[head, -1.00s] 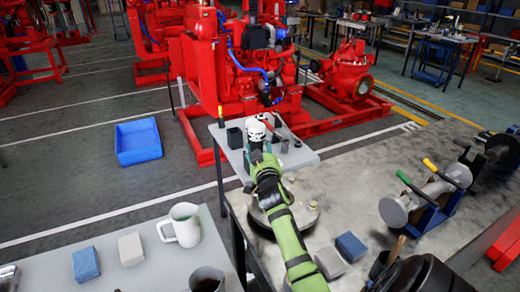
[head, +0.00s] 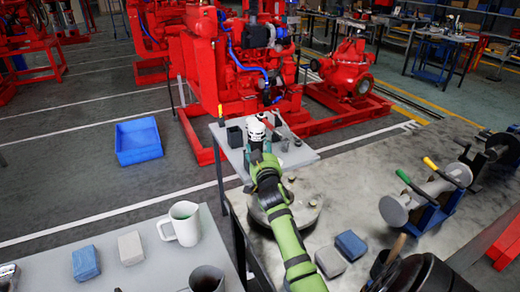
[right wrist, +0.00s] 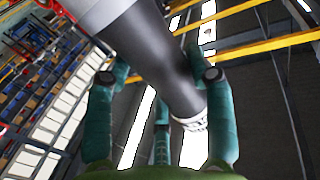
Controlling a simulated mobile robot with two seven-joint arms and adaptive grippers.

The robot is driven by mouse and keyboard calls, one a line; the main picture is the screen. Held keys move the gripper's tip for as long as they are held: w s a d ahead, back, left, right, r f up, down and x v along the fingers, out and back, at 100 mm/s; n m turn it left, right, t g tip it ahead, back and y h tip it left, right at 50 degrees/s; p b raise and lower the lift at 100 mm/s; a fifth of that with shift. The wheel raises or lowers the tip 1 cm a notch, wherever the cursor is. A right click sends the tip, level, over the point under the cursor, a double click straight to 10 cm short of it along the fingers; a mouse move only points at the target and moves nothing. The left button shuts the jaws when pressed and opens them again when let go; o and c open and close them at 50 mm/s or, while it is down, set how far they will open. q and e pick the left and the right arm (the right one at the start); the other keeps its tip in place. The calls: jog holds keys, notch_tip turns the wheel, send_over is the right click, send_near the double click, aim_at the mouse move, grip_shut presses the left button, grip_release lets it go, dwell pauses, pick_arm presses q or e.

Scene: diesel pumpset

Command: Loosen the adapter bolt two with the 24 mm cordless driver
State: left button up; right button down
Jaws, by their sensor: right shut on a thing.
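My right gripper (head: 257,148) is shut on a tool that looks like the cordless driver (head: 256,130). The tool has a white and dark body in the head view. In the right wrist view, the teal fingers (right wrist: 160,78) close around its grey and dark cylinder (right wrist: 150,45). The gripper is in front of the small grey table. A round metal plate (head: 311,191) lies on the near workbench beside my arm, with small tan bolt-like pieces (head: 312,203) on it. I cannot tell which piece is adapter bolt two. My forearm hides part of the plate. My left gripper is not in view.
The small grey table (head: 300,157) holds dark cups and small parts. Red pumpsets (head: 235,75) stand behind it. A blue bin (head: 138,141) is on the floor. A white mug (head: 184,224) stands at front left. Blue-and-grey shaft stands (head: 430,212) occupy the workbench's right side.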

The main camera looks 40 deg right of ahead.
aim_at(261, 137)
jog(key=shift+f+b, duration=0.4)
jog(key=shift+b, duration=0.05)
dwell(0.6)
jog(key=shift+s+a+f, duration=0.1)
jog(key=shift+s+f, duration=0.05)
jog(key=shift+f, duration=0.05)
dwell(0.5)
jog(key=shift+r+p, duration=0.25)
jog(key=shift+p, duration=0.15)
dwell(0.8)
jog(key=shift+r, duration=0.1)
jog(key=shift+w+r+p, duration=0.25)
jog(key=shift+r+p, duration=0.7)
jog(key=shift+p, duration=0.15)
notch_tip(261, 137, up, 2)
jog(key=shift+s+r+p, duration=0.15)
jog(key=shift+r+p, duration=0.05)
jog(key=shift+p, duration=0.55)
jog(key=shift+r+p, duration=0.75)
jog(key=shift+r, duration=0.05)
